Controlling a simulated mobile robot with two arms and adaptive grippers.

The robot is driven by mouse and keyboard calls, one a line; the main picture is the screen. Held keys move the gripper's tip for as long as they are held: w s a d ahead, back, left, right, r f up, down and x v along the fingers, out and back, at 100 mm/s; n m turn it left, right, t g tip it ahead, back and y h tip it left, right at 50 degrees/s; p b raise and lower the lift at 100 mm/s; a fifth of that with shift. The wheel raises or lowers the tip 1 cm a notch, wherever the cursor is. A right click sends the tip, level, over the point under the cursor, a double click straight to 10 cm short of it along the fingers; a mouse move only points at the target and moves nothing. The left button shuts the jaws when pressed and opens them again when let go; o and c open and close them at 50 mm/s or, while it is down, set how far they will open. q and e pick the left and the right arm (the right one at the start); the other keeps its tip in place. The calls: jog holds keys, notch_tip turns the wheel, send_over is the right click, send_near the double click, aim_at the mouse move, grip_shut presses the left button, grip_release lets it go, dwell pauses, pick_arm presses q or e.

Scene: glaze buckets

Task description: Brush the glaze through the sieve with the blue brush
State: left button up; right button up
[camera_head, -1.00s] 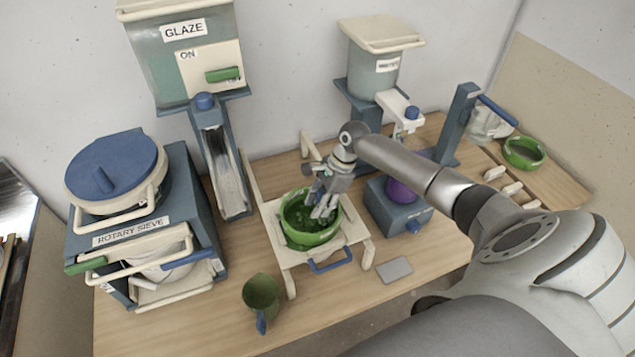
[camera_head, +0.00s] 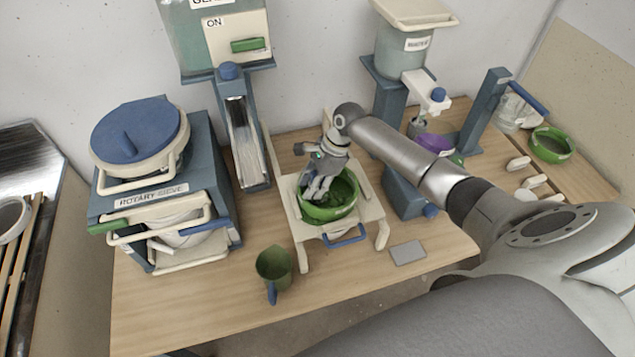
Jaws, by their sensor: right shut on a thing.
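My right gripper (camera_head: 318,187) reaches down over the left part of a green bowl (camera_head: 330,213), its fingertips inside or just above the rim. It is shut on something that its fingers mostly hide. I cannot make out a blue brush in this view. The bowl has a dark green inside and sits in a cream stand (camera_head: 371,217) with a blue handle (camera_head: 346,236) in front. I cannot tell whether a sieve mesh lies in it. My left gripper is not in view.
The rotary sieve machine (camera_head: 222,190) with a blue lid stands left. A glaze dispenser (camera_head: 205,50) and a second tank (camera_head: 400,50) stand behind. Another green bowl (camera_head: 552,146) is far right.

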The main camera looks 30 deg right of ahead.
jog(key=shift+s+f, duration=0.25)
jog(key=shift+f, duration=0.15)
jog(key=shift+s+d, duration=0.2)
jog(key=shift+d, duration=0.65)
jog(key=shift+s+d, duration=0.15)
jog(key=shift+d, duration=0.7)
jog(key=shift+r, duration=0.1)
notch_tip(320, 180, up, 9)
jog(key=shift+w+r, duration=0.15)
jog(key=shift+w, duration=0.15)
